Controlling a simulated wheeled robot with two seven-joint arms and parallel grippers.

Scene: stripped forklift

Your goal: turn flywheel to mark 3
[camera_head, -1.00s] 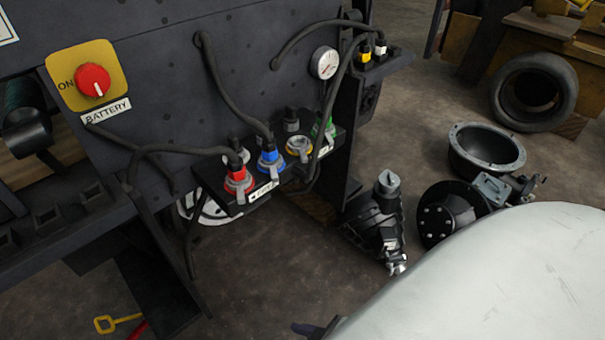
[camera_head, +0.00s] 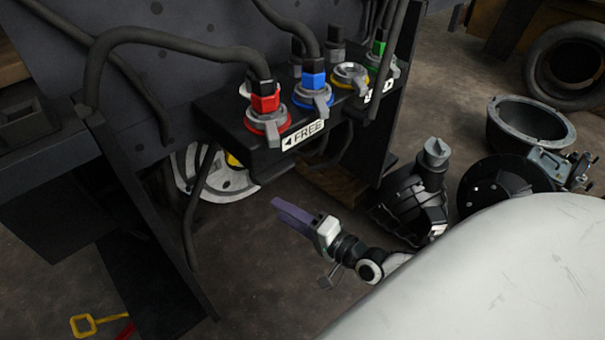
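A pale grey-white wheel, seemingly the flywheel (camera_head: 201,190), stands upright low behind the black connector bracket. Its upper part and right side are hidden by the bracket and a hanging cable, with a bit of yellow near its middle. No numbered marks can be read on it. My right gripper (camera_head: 291,212) has purple fingers and points left toward the wheel, apart from it and to its right. The fingers overlap in this view, so their opening does not show. My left gripper is not in view.
A dark upright plate (camera_head: 150,225) stands left of the wheel. Black housings (camera_head: 415,200) lie on the floor at right. A yellow-handled tool (camera_head: 84,325) lies lower left.

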